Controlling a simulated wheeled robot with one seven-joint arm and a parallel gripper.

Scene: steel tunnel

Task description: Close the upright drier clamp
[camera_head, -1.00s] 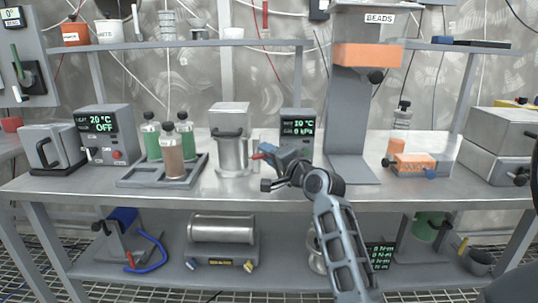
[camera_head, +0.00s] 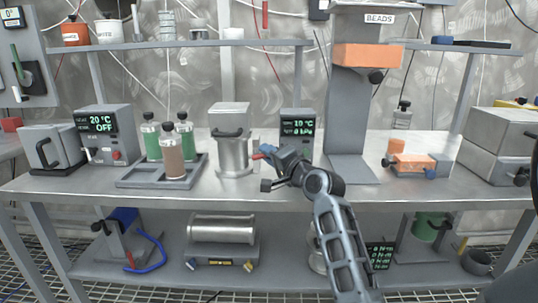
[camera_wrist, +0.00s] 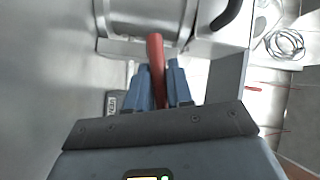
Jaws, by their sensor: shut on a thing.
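The upright drier (camera_head: 231,140) is a grey metal cylinder in a boxy frame with a black handle, standing mid-bench in the head view. Its lower body also shows at the top of the wrist view (camera_wrist: 150,15). A red clamp lever (camera_wrist: 156,62) sticks out from its base towards me; in the head view its red tip (camera_head: 257,156) shows just right of the drier. My gripper (camera_wrist: 158,85) has its blue fingers shut on the red lever, beside the drier's right side (camera_head: 268,152). The fingers hide the lever's near end. I cannot tell the clamp's latch state.
A display box (camera_head: 297,130) stands just behind my gripper. A tray of bottles (camera_head: 135,180) is to the left, and the tall bead column (camera_head: 348,125) is close on the right. The bench front (camera_head: 230,188) before the drier is clear.

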